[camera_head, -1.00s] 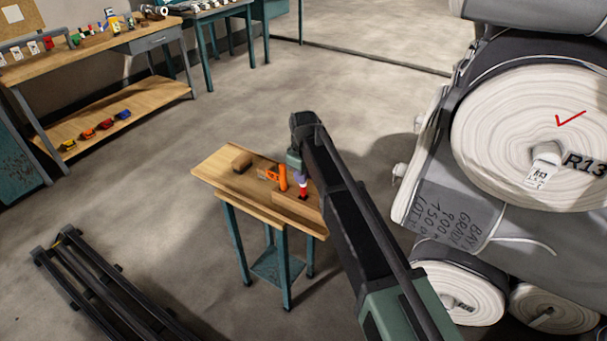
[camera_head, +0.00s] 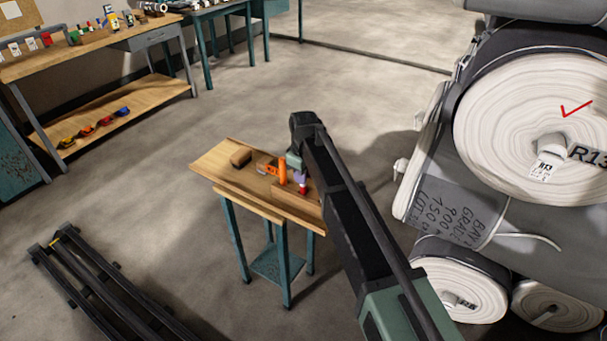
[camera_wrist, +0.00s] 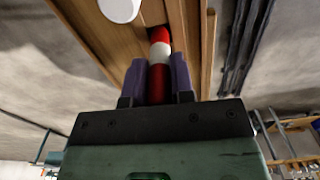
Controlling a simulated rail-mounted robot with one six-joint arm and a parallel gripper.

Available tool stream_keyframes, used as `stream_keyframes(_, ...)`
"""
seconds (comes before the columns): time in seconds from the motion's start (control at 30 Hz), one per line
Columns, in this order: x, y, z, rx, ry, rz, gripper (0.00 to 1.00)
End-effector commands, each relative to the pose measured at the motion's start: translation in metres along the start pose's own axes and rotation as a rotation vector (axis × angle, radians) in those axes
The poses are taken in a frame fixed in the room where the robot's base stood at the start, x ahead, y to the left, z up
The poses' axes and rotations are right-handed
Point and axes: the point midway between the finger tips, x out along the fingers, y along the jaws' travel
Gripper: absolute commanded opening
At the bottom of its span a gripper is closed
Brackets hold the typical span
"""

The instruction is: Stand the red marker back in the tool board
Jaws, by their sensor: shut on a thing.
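The red marker (camera_wrist: 156,84) has a white band and is held between the two purple fingers of my gripper (camera_wrist: 160,80), which is shut on it. In the head view my gripper (camera_head: 299,176) is over the small wooden stand, and the marker's red lower part (camera_head: 303,190) shows just below the fingers. The tool board (camera_head: 296,198) is a wooden block on the stand's near right side. The marker's far end meets a dark spot at the wood in the wrist view; I cannot tell whether it is inside a hole.
An orange upright item (camera_head: 282,172) is close to the left of my gripper. A white round end (camera_wrist: 120,8) shows near the marker in the wrist view. Large rolls (camera_head: 530,135) fill the right side.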

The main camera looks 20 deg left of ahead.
Motion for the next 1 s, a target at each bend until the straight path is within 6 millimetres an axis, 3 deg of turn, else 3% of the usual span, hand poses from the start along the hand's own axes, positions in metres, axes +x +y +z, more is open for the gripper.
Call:
stream_keyframes(0.87, 0.023, 0.0, 0.0, 0.0, 0.0, 0.0, 0.05)
stream_keyframes(0.9, 0.022, 0.0, 0.0, 0.0, 0.0, 0.0, 0.29)
stream_keyframes(1.0, 0.021, 0.0, 0.0, 0.0, 0.0, 0.0, 0.44)
